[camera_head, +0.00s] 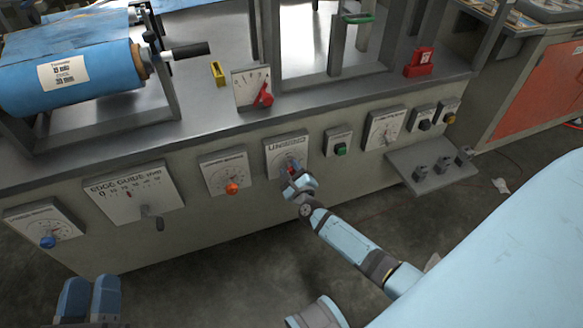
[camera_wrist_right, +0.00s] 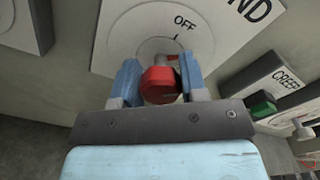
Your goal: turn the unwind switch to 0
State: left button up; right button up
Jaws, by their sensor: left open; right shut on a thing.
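The unwind switch plate (camera_head: 279,147) is on the machine's front face, with lettering too small to read fully in the head view. In the right wrist view its white dial plate (camera_wrist_right: 120,35) shows "OFF", a short black mark and the letters "ND". The red knob (camera_wrist_right: 158,88) sits between the blue fingers of my right gripper (camera_wrist_right: 157,85), which is shut on it. A small red piece behind the knob lies just below the OFF mark. In the head view my right gripper (camera_head: 292,173) covers most of the knob. My left gripper (camera_head: 88,298) is open and empty at the lower left.
An orange-knob dial (camera_head: 224,165) is left of the switch and a green button box (camera_head: 338,143) is right of it. A grey shelf with several small controls (camera_head: 425,180) juts out further right. A red-handled lever plate (camera_head: 250,86) stands above. Open floor lies in front.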

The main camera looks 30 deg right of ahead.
jog(key=shift+n+p, duration=0.35)
jog(key=shift+n, duration=0.55)
jog(key=n+p, duration=0.1)
jog(key=n, duration=0.2)
jog(key=shift+n+p, duration=0.3)
jog(key=shift+n, duration=0.1)
jog(key=n+p, duration=0.1)
jog(key=n, duration=0.1)
jog(key=shift+n, duration=0.4)
jog(key=shift+f+n, duration=0.1)
jog(key=shift+n, duration=0.2)
jog(key=shift+a+n+p, duration=0.1)
jog(key=shift+n+p, duration=0.3)
pick_arm(q)
notch_tip(320, 180, down, 7)
jog(key=a+g+y, duration=0.2)
jog(key=g+y, duration=0.1)
jog(key=shift+a, duration=0.35)
pick_arm(e)
jog(key=shift+f, duration=0.1)
pick_arm(q)
jog(key=shift+s, duration=0.1)
jog(key=shift+r, duration=0.1)
pick_arm(e)
jog(key=o, duration=0.9)
